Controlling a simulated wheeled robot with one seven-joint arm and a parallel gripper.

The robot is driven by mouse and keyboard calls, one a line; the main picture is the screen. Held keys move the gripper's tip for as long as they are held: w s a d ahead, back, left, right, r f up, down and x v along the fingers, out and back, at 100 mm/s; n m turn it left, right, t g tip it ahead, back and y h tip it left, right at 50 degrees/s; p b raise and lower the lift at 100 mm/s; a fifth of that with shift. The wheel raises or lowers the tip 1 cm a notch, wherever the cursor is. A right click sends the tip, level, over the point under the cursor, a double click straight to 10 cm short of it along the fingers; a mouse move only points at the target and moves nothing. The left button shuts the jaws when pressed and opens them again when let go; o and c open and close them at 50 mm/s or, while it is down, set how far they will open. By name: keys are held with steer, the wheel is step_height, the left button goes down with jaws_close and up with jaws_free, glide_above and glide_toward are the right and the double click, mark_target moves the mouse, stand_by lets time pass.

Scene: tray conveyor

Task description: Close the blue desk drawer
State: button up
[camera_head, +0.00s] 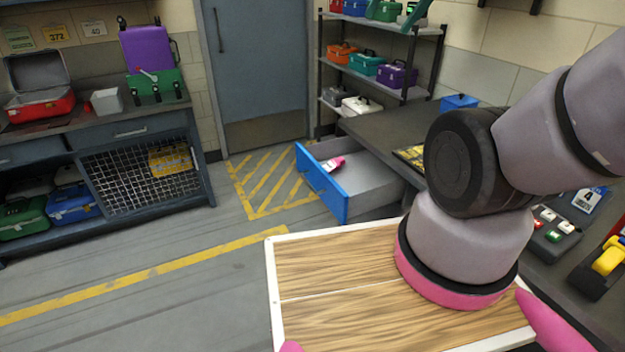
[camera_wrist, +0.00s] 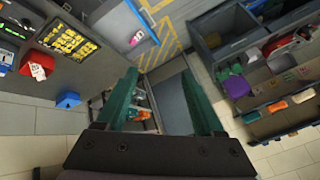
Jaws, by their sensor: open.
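The blue desk drawer (camera_head: 320,185) is pulled out from the dark desk (camera_head: 375,130) in the head view. Its blue front stands well away from the desk, and its grey inside is open to view. A pink and white item (camera_head: 333,163) lies in it. In the wrist view the drawer's grey inside (camera_wrist: 112,38) is at the top, with the same pink and white item (camera_wrist: 137,38). My gripper (camera_wrist: 163,100) shows two teal fingers spread wide with nothing between them. It appears apart from the drawer. The head view does not show my gripper.
Yellow-striped floor (camera_head: 270,180) lies free left of the drawer. A blue box (camera_head: 459,102) and a yellow keypad-like panel (camera_head: 410,155) are on the desk. A shelf (camera_head: 378,70) with toolboxes stands behind. A workbench (camera_head: 130,130) lines the left wall. My arm covers part of the desk.

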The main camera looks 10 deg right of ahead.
steer(key=shift+w, duration=0.1)
steer(key=c, duration=0.5)
steer(key=shift+w+f+n+g, duration=0.25)
steer(key=shift+w+n+g, duration=0.05)
steer(key=shift+w, duration=0.05)
jaws_close()
steer(key=w+a+f+n+g+h, duration=0.3)
steer(key=w+f+n, duration=0.3)
steer(key=w+f, duration=0.35)
steer(key=w+a+f+n+g+h, duration=0.3)
steer(key=w+f+n, duration=0.3)
steer(key=w+f, duration=0.4)
steer(key=w+a+f+n+h, duration=0.1)
steer(key=a+f+n, duration=0.15)
steer(key=f, duration=0.55)
steer(key=w+a+f+n+h, duration=0.1)
steer(key=a+f+n+h, duration=0.1)
steer(key=f+n, duration=0.35)
steer(key=n+t+h, duration=0.2)
steer(key=n, duration=0.3)
glide_toward(333, 204)
step_height(333, 204, down, 4)
steer(key=d, duration=0.3)
steer(key=shift+w+d, duration=0.1)
steer(key=shift+w, duration=0.3)
steer(key=shift+w+d+r, duration=0.1)
steer(key=shift+w+d, duration=0.05)
steer(key=shift+d, duration=0.35)
